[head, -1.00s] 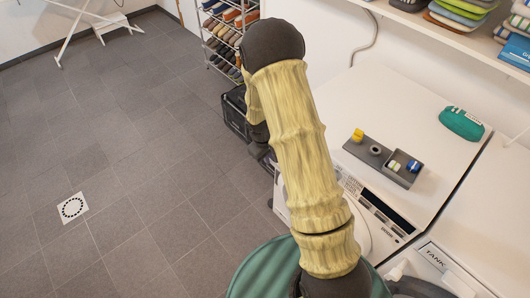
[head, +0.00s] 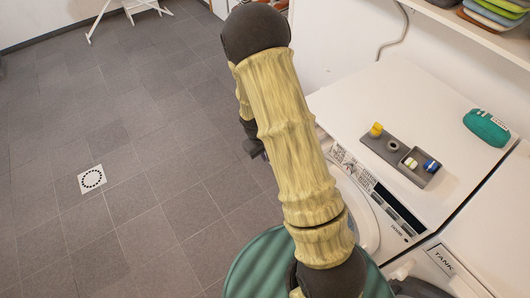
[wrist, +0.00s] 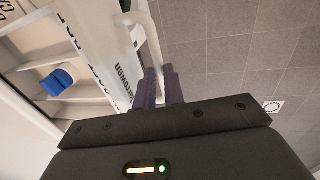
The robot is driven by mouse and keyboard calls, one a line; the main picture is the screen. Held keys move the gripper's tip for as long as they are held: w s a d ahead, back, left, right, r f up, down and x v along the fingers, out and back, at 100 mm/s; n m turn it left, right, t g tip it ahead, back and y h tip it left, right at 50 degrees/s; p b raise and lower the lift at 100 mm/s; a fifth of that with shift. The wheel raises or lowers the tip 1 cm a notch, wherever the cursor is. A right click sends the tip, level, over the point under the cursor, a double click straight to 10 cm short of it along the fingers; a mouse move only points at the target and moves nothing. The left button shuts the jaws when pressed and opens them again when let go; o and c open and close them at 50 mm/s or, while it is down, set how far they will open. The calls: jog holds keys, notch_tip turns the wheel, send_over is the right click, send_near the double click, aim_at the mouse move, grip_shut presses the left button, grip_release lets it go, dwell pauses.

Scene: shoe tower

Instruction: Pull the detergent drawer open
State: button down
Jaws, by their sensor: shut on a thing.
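In the wrist view the detergent drawer (wrist: 98,62) stands open, with pale compartments showing and dark lettering along its front. A blue piece (wrist: 58,82) sits in one compartment. The white bar handle (wrist: 146,33) curves out from the drawer front. My gripper (wrist: 158,88) is shut on this handle, its purple fingers around the bar. In the head view my arm hides the drawer and my fingers. The white washing machine (head: 350,100) stands to the right of my arm, with its control panel (head: 398,208) facing me.
A grey tray (head: 378,148) with small yellow, white and blue items lies on the machine top, near a teal pouch (head: 486,127). A green round thing (head: 255,268) is below my arm.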

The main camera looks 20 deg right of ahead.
jog(key=c, duration=1.5)
grip_release()
jog(key=a+r, duration=0.1)
jog(key=r, duration=0.4)
jog(key=a+r, duration=0.1)
jog(key=r, duration=0.5)
jog(key=s+a+r, duration=0.1)
jog(key=r, duration=0.5)
jog(key=shift+p, duration=0.3)
jog(key=shift+s+r, duration=0.1)
jog(key=s+r+m+p, duration=0.1)
jog(key=s+r+p, duration=0.1)
jog(key=s, duration=0.2)
jog(key=s+d+r+m+t+y+p, duration=0.1)
jog(key=s+r+p, duration=0.1)
jog(key=s+r, duration=0.1)
jog(key=s+r+m+t+y+p, duration=0.1)
jog(key=s+r+p, duration=0.1)
jog(key=s, duration=0.3)
jog(key=shift+s+d+r+m, duration=0.25)
jog(key=shift+d+r+m, duration=0.05)
jog(key=shift+r, duration=0.1)
